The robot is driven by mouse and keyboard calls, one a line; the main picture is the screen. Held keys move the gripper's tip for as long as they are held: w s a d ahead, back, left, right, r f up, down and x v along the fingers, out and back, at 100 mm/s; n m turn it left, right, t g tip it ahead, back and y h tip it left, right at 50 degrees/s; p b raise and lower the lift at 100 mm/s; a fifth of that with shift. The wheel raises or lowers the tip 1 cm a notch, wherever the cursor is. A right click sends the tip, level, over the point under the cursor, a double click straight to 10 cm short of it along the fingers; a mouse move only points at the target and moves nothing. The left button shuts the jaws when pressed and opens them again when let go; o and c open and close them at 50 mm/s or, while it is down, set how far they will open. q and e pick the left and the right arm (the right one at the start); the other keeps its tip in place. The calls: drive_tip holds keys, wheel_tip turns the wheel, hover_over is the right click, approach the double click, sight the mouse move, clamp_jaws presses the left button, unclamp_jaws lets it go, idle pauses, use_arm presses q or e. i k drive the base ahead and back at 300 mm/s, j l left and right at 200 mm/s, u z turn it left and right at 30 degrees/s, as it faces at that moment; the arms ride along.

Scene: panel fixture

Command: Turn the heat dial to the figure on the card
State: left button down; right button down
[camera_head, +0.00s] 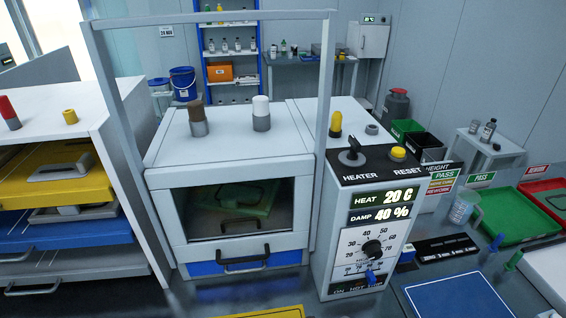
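The control panel (332,237) stands right of the glass-fronted cabinet. On its front, a round black dial (372,248) sits on a white plate with a printed scale, with figures from about 20 to 80. I cannot read its pointer surely. Above it the heat display (388,198) reads "HEAT 20 C" and the damp display (380,214) reads "DAMP 40 %". A black heater knob (352,154) and a yellow reset button (397,153) are on top. I cannot make out a card with a heat figure. Neither gripper is in view.
A small blue lever (371,278) sits below the dial. The cabinet (230,215) has a grey frame around it. A clear mug (462,208), a green tray (515,215) and a blue mat (458,298) lie to the right. Drawers (50,225) stand at left.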

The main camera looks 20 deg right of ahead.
sight(373, 249)
drive_tip(key=z, duration=0.4)
drive_tip(key=l+z, duration=0.1)
drive_tip(key=z, duration=0.25)
drive_tip(key=l+z, duration=0.1)
drive_tip(key=z, duration=0.7)
drive_tip(key=k+l, duration=0.05)
drive_tip(key=l, duration=0.05)
